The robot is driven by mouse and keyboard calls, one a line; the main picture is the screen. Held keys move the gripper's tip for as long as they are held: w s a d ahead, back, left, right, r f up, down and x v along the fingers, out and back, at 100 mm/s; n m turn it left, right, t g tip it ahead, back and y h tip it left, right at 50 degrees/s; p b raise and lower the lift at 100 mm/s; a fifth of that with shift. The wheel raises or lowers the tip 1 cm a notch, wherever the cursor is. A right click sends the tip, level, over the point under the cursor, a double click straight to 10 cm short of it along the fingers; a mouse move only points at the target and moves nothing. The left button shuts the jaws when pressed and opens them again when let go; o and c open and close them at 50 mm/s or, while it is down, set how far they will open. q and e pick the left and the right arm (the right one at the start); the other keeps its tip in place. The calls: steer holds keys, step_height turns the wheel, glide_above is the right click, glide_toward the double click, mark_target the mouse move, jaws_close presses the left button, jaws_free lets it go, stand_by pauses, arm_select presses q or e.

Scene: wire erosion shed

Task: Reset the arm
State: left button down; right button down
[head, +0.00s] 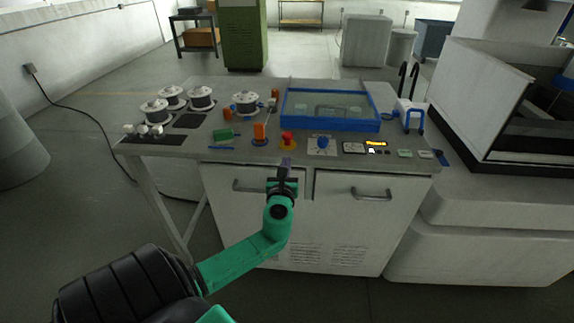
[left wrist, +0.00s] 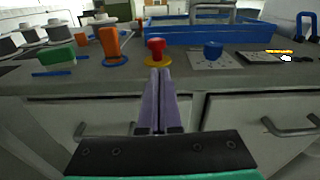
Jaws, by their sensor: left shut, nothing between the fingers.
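My left gripper (head: 286,163) is shut and empty, in front of the bench's front edge, just below the red button in the head view. Its two purple fingers (left wrist: 161,100) lie together in the left wrist view, with their tips seen just under the red button (left wrist: 156,48). The red button (head: 287,137) sits on a yellow base on the grey bench top (head: 190,143). I cannot tell whether the fingertips touch the bench. My left arm is green and reaches up from the lower left. My right gripper is in neither view.
Near the red button stand an orange block (head: 260,131), a green block (head: 223,134) and a blue knob (head: 323,143). A blue-framed tray (head: 331,125) and several spools (head: 201,97) stand farther back. White cabinet doors (head: 345,215) with handles are below. A large machine (head: 490,110) stands at right.

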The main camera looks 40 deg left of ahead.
arm_select(q)
steer(key=s+d+f+n+g+h, duration=0.1)
steer(key=s+f+n+g+h, duration=0.3)
steer(key=f, duration=1.1)
steer(key=s+f+n+g+h, duration=0.1)
steer(key=s+f+n+g, duration=0.35)
steer(key=f, duration=1.05)
steer(key=s+d+f+n+g+h, duration=0.1)
steer(key=s+d+f+n, duration=0.3)
steer(key=s+f, duration=0.3)
steer(key=s+d+f+n+g+h, duration=0.2)
steer(key=s+d+f+n, duration=0.3)
steer(key=s, duration=0.8)
steer(key=s+d+f+n+g+h, duration=0.1)
steer(key=s+d+f+n+h, duration=0.1)
steer(key=s+d+f+n, duration=0.3)
steer(key=s+f+n, duration=0.3)
steer(key=s, duration=0.2)
steer(key=shift+f, duration=0.4)
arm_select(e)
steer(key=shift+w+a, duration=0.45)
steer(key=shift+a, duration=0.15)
arm_select(q)
steer(key=shift+s, duration=0.1)
